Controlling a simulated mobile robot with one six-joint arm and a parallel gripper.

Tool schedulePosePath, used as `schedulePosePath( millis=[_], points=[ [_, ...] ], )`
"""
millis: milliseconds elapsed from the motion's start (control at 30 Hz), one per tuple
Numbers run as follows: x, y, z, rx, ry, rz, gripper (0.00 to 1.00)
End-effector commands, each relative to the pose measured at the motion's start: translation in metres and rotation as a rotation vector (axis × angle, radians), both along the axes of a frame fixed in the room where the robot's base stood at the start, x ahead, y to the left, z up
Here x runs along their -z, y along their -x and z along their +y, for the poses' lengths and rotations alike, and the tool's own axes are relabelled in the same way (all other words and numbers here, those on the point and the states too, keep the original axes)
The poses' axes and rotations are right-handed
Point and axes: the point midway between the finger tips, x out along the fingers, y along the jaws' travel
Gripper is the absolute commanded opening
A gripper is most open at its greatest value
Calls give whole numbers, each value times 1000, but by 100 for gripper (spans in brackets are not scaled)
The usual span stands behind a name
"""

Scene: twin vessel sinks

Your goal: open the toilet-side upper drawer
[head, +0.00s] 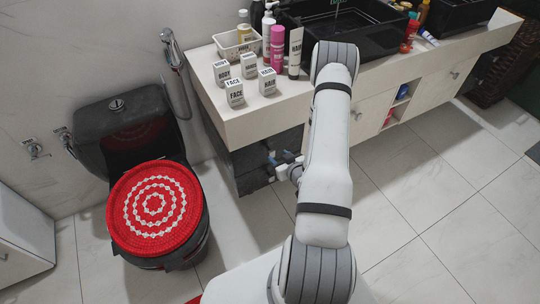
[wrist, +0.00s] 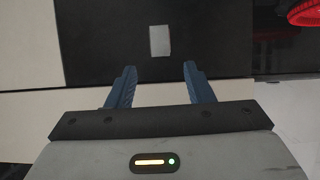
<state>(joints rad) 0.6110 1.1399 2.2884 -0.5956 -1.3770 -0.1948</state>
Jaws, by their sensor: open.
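The dark drawer front (head: 250,158) is under the counter's toilet end in the head view, partly behind my gripper. It looks closed. In the wrist view the dark front (wrist: 100,45) fills the upper middle, with a pale rectangular handle (wrist: 160,41) on it. My gripper (head: 271,166) is in front of the drawers in the head view. In the wrist view its two blue fingers (wrist: 158,82) are spread apart with nothing between them. The handle shows beyond the fingertips, roughly midway between them. I cannot tell the exact gap to the front.
The black toilet with a red patterned lid cover (head: 155,207) stands left of the vanity. White boxes (head: 234,92) and bottles (head: 277,48) stand on the countertop (head: 262,112) above the drawers. The tiled floor (head: 400,195) right of my arm is clear.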

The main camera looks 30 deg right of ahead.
Motion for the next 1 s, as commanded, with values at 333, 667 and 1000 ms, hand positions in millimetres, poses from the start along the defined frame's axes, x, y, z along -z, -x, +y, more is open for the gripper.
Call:
schedulePosePath(
  millis=[333,667,1000],
  points=[
    [19,-18,2,7,-17,-37,47],
    [37,-60,3,10,-18,-34,47],
    [39,-65,2,12,-19,-34,47]
  ],
)
